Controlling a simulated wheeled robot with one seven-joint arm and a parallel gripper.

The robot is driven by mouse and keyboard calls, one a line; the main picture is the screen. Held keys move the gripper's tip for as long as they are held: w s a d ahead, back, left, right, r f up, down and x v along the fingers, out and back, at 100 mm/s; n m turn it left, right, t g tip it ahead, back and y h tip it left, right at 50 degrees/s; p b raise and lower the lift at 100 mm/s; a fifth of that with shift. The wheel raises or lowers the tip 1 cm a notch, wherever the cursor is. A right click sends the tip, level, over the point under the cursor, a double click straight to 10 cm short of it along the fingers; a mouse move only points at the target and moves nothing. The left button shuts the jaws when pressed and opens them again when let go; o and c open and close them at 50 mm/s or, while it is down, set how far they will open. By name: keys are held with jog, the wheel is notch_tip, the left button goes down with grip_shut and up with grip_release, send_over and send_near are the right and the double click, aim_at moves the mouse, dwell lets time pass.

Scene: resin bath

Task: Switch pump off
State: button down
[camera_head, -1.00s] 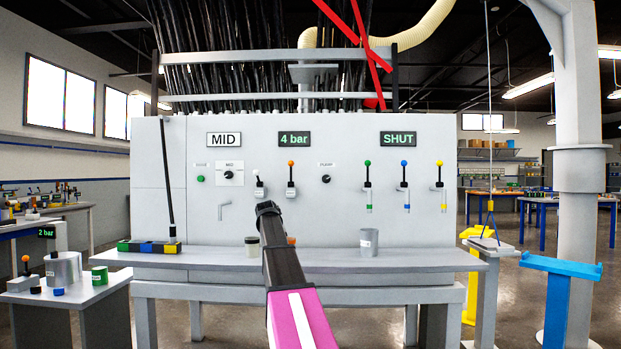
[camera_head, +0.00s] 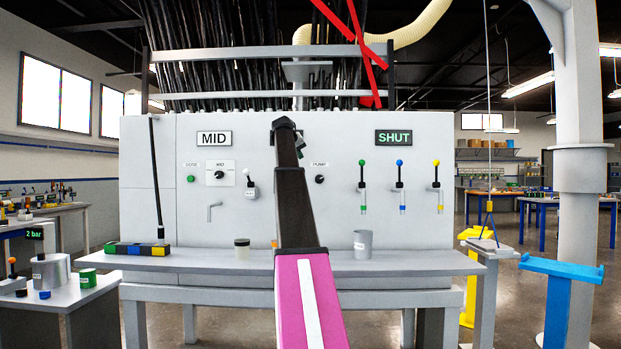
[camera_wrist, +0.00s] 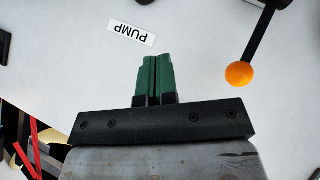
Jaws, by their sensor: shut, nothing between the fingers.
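The pump knob (camera_head: 319,179) is a small black dial on the grey panel (camera_head: 270,215) in the head view, under a PUMP label (camera_head: 320,163). In the wrist view the PUMP label (camera_wrist: 132,34) appears upside down, and a dark piece, probably the knob, is cut off at the top edge. My gripper (camera_wrist: 151,58) is shut and empty, its green fingers together in front of the panel near the label.
An orange-balled lever (camera_wrist: 240,74) stands close beside my gripper in the wrist view. A white-balled lever (camera_head: 250,185) and a dial (camera_head: 219,174) are further left. Green, blue and yellow levers (camera_head: 399,185) are to the right. A grey cup (camera_head: 363,244) stands on the bench below.

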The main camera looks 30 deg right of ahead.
aim_at(320, 179)
jog(key=shift+w+f, duration=0.1)
jog(key=x, duration=0.9)
jog(key=shift+d+f, duration=0.1)
jog(key=shift+d, duration=0.1)
jog(key=shift+s+d+f, duration=0.15)
jog(key=shift+d+f, duration=0.15)
jog(key=shift+f, duration=0.25)
jog(key=shift+s+d+f, duration=0.1)
jog(key=shift+d+f, duration=0.15)
jog(key=shift+f, duration=0.3)
jog(key=shift+s+d+f, duration=0.15)
jog(key=shift+d+f, duration=0.3)
jog(key=shift+f, duration=0.4)
